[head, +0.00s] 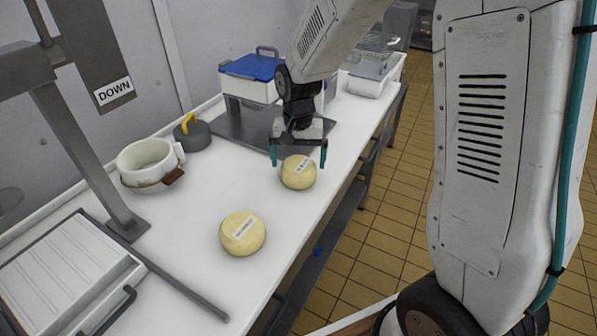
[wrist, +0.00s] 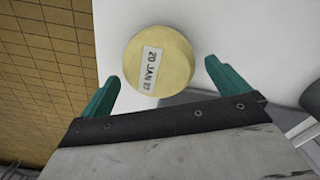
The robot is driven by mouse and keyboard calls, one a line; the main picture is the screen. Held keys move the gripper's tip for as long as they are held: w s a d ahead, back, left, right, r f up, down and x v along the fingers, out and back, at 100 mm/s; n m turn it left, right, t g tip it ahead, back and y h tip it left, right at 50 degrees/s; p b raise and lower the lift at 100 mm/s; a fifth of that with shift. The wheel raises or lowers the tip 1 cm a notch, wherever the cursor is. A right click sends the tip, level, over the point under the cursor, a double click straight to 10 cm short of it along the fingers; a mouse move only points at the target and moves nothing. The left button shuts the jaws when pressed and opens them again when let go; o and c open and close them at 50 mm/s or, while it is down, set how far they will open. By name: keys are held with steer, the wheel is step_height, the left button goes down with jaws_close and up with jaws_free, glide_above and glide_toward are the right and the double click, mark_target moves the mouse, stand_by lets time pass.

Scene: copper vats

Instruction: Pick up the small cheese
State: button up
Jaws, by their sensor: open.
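A small round yellow cheese (head: 298,172) with a white label lies on the white table. My gripper (head: 298,160) is open over it, with teal fingers apart. In the wrist view, the cheese (wrist: 160,61) sits ahead of and between the fingertips of my gripper (wrist: 161,77), with its date label showing; I see no clear contact. A second, slightly larger-looking yellow cheese (head: 242,233) with a label lies closer to the camera on the same table.
A white ring mould (head: 147,162) and a grey weight with a yellow handle (head: 191,133) stand left. A blue-lidded box (head: 252,76) stands behind. A grey-framed press with a white tray (head: 68,283) is at front left. Tiled floor lies right of the table edge.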

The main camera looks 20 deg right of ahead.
mark_target(298, 164)
step_height(298, 164, down, 4)
steer(key=shift+r, duration=0.25)
steer(key=c, duration=1.1)
steer(key=shift+c, duration=0.2)
steer(key=shift+r, duration=0.1)
